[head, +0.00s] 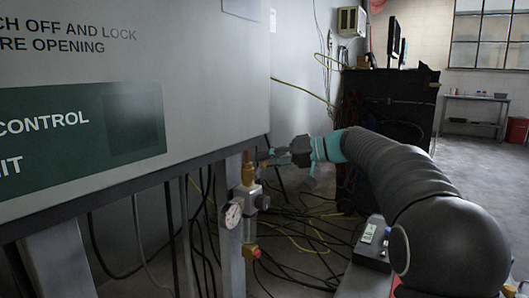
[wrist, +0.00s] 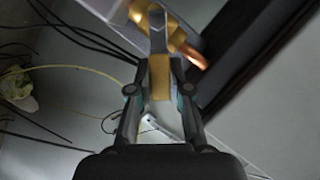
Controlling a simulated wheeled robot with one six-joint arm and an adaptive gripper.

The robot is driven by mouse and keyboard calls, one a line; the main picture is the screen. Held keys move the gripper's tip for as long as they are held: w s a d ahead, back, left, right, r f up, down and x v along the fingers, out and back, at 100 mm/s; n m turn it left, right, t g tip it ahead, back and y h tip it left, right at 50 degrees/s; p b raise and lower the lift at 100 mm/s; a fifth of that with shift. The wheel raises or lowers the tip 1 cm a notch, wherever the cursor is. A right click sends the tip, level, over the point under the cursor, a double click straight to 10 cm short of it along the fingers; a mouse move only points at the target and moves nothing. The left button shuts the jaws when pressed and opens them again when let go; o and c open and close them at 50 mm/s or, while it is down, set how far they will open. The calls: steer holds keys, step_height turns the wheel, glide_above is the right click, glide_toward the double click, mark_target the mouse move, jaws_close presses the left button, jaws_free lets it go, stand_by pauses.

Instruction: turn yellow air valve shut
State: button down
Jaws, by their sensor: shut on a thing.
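The yellow air valve's handle (wrist: 160,78) sits between the two fingers of my gripper (wrist: 159,88) in the wrist view. The fingers are shut on it from both sides. A grey metal piece extends beyond the handle, close to a brass fitting (wrist: 184,42) with a copper-coloured end. In the head view my gripper (head: 284,154) reaches in from the right, beside the brass fitting on the vertical air line (head: 248,170). The handle is small there and partly hidden by the fingers, so its exact angle is hard to tell.
A round pressure gauge (head: 233,214) and a regulator (head: 255,200) are below the valve. A large grey cabinet (head: 200,60) with a green label overhangs at left. Black and yellow cables (head: 300,225) lie on the floor. A dark cart (head: 395,110) stands behind my arm.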

steer(key=shift+w+d+f+m+g+y+p, duration=0.1)
steer(key=shift+w+f+m+g+y+p, duration=0.15)
steer(key=shift+f+m+y, duration=0.6)
steer(key=shift+w+d+f+m+y+p, duration=0.15)
steer(key=shift+f+m+p, duration=0.2)
steer(key=shift+m, duration=1)
steer(key=shift+w+d+f+m+g+y+p, duration=0.15)
steer(key=shift+f+m+y+p, duration=0.3)
steer(key=shift+m, duration=0.65)
steer(key=shift+a+f, duration=0.1)
steer(key=shift+f, duration=0.1)
steer(key=c, duration=1.1)
jaws_free()
steer(key=shift+o, duration=0.2)
steer(key=shift+r, duration=0.1)
steer(key=s+d, duration=0.1)
steer(key=d, duration=1.1)
steer(key=shift+s, duration=0.35)
